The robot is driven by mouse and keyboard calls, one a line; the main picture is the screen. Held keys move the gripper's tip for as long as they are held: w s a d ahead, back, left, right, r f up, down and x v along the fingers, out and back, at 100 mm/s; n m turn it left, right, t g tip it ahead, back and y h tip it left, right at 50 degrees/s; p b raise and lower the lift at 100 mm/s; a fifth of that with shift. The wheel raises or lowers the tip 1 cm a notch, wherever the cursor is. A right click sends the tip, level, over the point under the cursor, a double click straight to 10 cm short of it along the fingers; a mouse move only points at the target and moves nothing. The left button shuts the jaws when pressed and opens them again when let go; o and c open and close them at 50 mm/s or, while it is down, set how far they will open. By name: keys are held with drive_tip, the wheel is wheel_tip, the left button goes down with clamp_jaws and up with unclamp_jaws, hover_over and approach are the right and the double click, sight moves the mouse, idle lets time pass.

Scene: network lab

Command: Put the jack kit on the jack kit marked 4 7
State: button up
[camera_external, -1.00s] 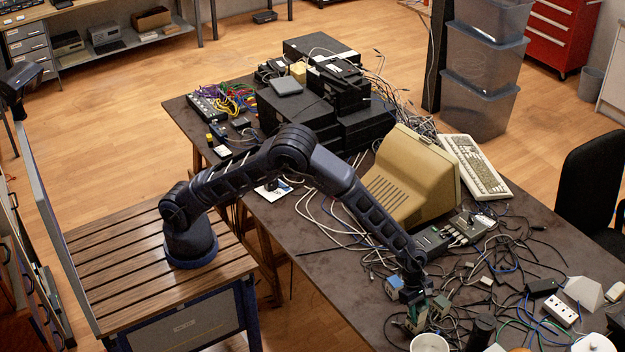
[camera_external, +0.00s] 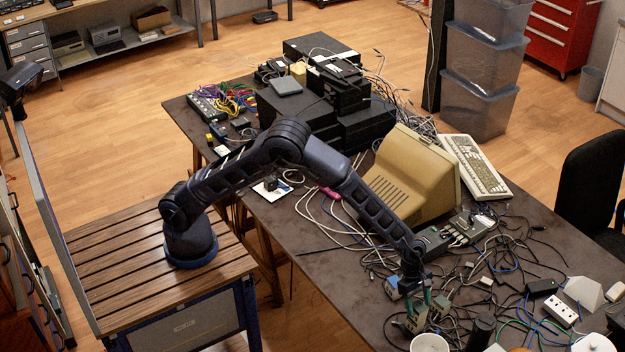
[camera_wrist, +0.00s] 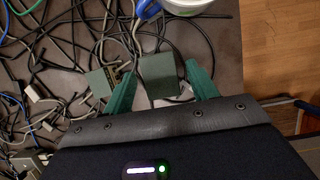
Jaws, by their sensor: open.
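Two small grey-green boxes that look like jack kits lie on the dark table; I cannot read any markings. One box (camera_external: 417,319) is near the white cup, and in the wrist view this box (camera_wrist: 158,80) shows between my fingers. The other box (camera_external: 440,306) is just to its right, and in the wrist view it (camera_wrist: 102,80) is left of my left finger. My gripper (camera_external: 416,302) points down at the near box with green fingers apart. In the wrist view my gripper (camera_wrist: 163,80) is open; I cannot tell whether the fingers touch the box.
A white cup (camera_external: 429,343) stands close by at the table's front edge. Tangled cables (camera_external: 510,255) cover the right side. A beige monitor (camera_external: 410,180) stands behind. A power strip (camera_external: 561,309) lies at the right.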

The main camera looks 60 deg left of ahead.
drive_tip(key=v, duration=0.9)
drive_tip(key=w+a+r+m+t, duration=0.1)
drive_tip(key=a+r+m, duration=0.2)
drive_tip(key=a+r, duration=0.8)
drive_tip(key=w+a+r+m, duration=0.25)
drive_tip(key=a+r, duration=0.45)
drive_tip(key=a, duration=0.7)
drive_tip(key=s+a+r+m+t, duration=0.1)
drive_tip(key=s+a+r+m, duration=0.25)
drive_tip(key=a, duration=0.55)
drive_tip(key=s+a+r+m+t, duration=0.15)
drive_tip(key=s+a+r, duration=0.3)
drive_tip(key=a, duration=0.45)
drive_tip(key=s+a+m+t+y, duration=0.1)
drive_tip(key=s+a+m+y, duration=0.3)
drive_tip(key=s+a, duration=1.6)
drive_tip(key=m, duration=0.3)
drive_tip(key=shift+s, duration=0.35)
